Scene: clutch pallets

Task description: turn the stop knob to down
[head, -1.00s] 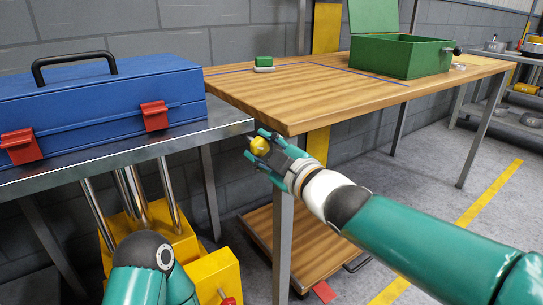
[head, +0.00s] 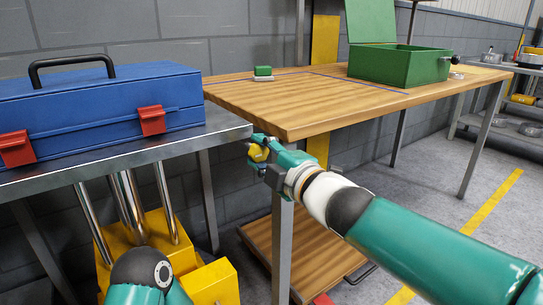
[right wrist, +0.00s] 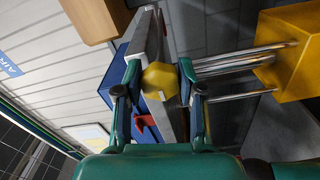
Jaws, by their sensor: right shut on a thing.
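A yellow faceted knob (head: 257,153) shows near the right corner of the metal bench, close to its edge. In the right wrist view the same yellow knob (right wrist: 160,80) sits between the two fingertips, in front of the bench edge. My right gripper (head: 262,152) is shut on it, with one finger on each side. The fingers and palm hide part of the knob in the head view. I cannot read any marking of its turn position. My left gripper is out of view.
A blue toolbox (head: 95,108) with red latches stands on the metal bench (head: 185,143). A wooden table (head: 300,105) beside it bears a green block (head: 263,71) and an open green box (head: 400,64). Free floor lies to the right.

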